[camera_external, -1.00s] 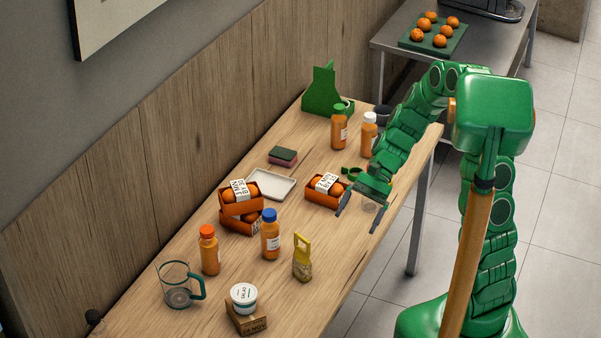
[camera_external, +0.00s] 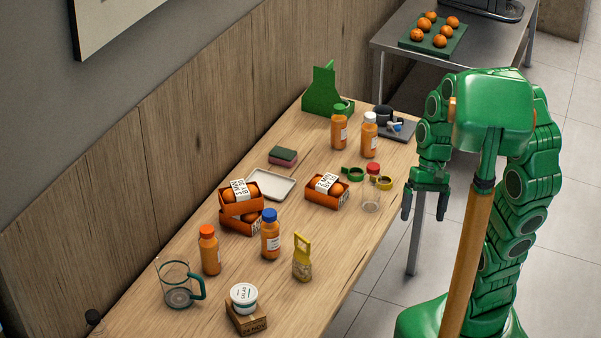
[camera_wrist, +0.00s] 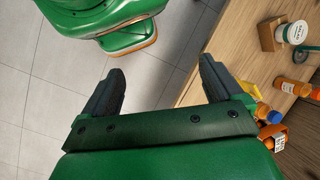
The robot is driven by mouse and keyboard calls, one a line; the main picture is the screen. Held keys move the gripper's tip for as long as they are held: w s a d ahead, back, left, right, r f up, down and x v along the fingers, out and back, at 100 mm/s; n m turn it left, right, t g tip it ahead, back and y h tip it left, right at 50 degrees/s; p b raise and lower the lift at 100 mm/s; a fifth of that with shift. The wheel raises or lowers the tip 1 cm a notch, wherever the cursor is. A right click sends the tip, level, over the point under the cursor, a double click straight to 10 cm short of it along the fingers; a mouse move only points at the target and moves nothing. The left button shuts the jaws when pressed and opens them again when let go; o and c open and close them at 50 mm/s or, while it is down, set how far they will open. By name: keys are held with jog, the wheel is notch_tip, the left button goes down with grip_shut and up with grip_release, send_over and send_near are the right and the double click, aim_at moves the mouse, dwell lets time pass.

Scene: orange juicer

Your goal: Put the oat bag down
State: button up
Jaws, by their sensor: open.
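The oat bag (camera_external: 302,262) stands upright on the wooden table near its front edge, with a yellow top and a clear lower part showing pale contents. Its yellow top also shows at the right in the wrist view (camera_wrist: 250,90), partly hidden by my gripper's finger. My gripper (camera_external: 424,217) is open and empty, off the table's right edge and well apart from the bag. In the wrist view its two spread fingers (camera_wrist: 160,90) have only floor and table edge between them.
A blue-capped bottle (camera_external: 270,235) stands left of the bag, and a salad tub (camera_external: 243,294) on a small box (camera_external: 246,320) stands in front of it. A clear red-topped jar (camera_external: 371,195) is near the right edge. Bare table (camera_external: 330,235) lies between bag and jar.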

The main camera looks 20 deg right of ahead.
jog(key=s+d+r+n+t+h, duration=0.1)
jog(key=s+d+r+h, duration=0.1)
jog(key=s+d, duration=0.4)
jog(key=shift+s+d+r+t+h, duration=0.15)
jog(key=shift+d+r+t+h, duration=0.3)
jog(key=shift+d, duration=0.3)
dwell(0.6)
